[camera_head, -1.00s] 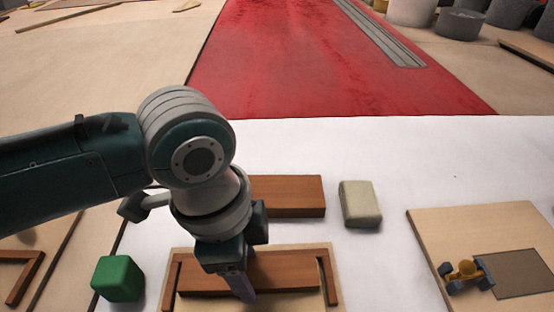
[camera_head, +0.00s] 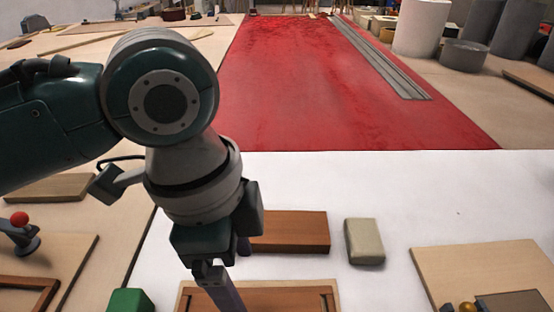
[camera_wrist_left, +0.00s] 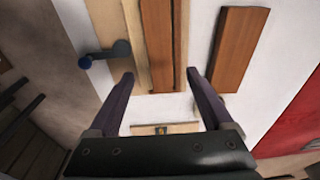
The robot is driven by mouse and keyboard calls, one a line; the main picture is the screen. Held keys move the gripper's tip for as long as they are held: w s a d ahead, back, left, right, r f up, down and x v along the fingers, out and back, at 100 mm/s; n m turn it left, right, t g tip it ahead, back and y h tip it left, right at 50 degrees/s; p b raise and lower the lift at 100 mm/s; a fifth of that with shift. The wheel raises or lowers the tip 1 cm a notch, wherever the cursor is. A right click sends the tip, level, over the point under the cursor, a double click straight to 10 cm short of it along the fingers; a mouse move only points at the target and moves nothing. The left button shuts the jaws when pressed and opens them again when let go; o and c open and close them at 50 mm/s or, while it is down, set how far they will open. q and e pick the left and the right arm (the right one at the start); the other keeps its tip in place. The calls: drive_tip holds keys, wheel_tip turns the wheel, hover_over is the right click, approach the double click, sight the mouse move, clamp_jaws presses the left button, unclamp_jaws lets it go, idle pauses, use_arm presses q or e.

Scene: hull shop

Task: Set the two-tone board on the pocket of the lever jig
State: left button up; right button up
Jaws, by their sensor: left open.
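A brown board (camera_head: 295,232) lies flat on the white surface, beyond a pale jig base (camera_head: 184,292) with a brown board or frame on it. I cannot tell which brown piece is the two-tone board. In the left wrist view the far brown board (camera_wrist_left: 238,45) lies right of the jig's brown strips (camera_wrist_left: 158,45), and a blue-knobbed lever (camera_wrist_left: 103,54) stands on the jig's pale base. My left gripper (camera_head: 235,275) is open and empty above the jig; its two spread fingers also show in the left wrist view (camera_wrist_left: 163,90). My right gripper is out of view.
A beige block (camera_head: 364,241) lies right of the brown board. A green block (camera_head: 130,301) is at the lower left. Another pale panel (camera_head: 475,270) with an orange-knobbed fitting is at right. A red-knobbed lever (camera_head: 20,232) stands at left. The white surface between is clear.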

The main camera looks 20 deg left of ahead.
use_arm(q)
drive_tip(key=s+d+r+n+t+h, duration=0.1)
drive_tip(key=s+d+r+n+h, duration=0.15)
drive_tip(key=s+n, duration=0.2)
drive_tip(key=s+a+n+t+y, duration=0.2)
drive_tip(key=s+a+n, duration=0.5)
drive_tip(key=a, duration=0.4)
drive_tip(key=shift+s+r+n+y, duration=0.15)
drive_tip(key=shift+s+n+y, duration=0.1)
drive_tip(key=shift+n+y, duration=0.5)
